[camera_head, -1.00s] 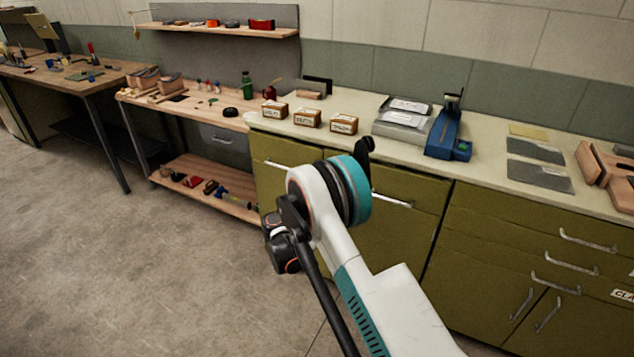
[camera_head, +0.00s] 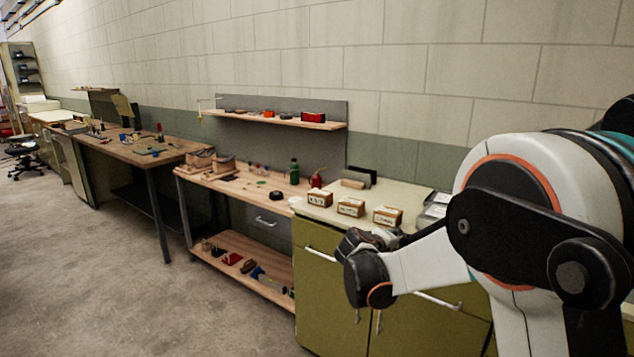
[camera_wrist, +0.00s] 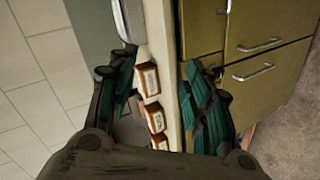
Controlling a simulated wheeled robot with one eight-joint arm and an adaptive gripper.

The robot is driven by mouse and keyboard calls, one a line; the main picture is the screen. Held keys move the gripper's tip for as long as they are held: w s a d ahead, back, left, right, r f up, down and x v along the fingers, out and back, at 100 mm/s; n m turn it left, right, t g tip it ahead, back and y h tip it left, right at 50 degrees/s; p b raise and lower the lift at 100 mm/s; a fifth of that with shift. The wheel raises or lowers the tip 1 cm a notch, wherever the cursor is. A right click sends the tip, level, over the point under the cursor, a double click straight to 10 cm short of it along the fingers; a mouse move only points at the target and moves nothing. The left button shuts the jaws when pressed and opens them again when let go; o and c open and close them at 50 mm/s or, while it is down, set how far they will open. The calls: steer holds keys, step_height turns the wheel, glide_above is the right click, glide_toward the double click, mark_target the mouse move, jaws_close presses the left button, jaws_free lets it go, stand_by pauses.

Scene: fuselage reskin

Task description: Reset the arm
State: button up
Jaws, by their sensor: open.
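My arm fills the right side of the head view, folded with its large joint close to the camera. In the wrist view my gripper (camera_wrist: 158,100) has its two green-padded fingers spread wide apart, with nothing held between them. The counter edge and several small labelled boxes (camera_wrist: 150,80) show beyond and between the fingers.
The olive cabinets (camera_head: 325,285) with a pale counter (camera_head: 325,213) stand close to my arm. Small labelled boxes (camera_head: 351,207) sit on the counter. A workbench (camera_head: 235,190) with a shelf (camera_head: 270,119) and a longer table (camera_head: 130,150) stand further left. The floor (camera_head: 90,270) at left is clear.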

steer(key=s+d+r+m+g+y, duration=0.1)
steer(key=s+r+m+y, duration=0.15)
steer(key=s, duration=0.85)
steer(key=s+d+r+m+g+y, duration=0.15)
steer(key=s+r, duration=0.25)
steer(key=s, duration=0.6)
steer(key=s+a+f+m+y, duration=0.1)
steer(key=s+a+f+y, duration=0.1)
steer(key=s, duration=0.8)
steer(key=s+a+f+m+y, duration=0.1)
steer(key=s+a+f+y, duration=0.1)
steer(key=s, duration=0.8)
steer(key=shift+s+m, duration=0.25)
steer(key=shift+m, duration=0.05)
steer(key=shift+f+g, duration=0.1)
steer(key=shift+g, duration=0.15)
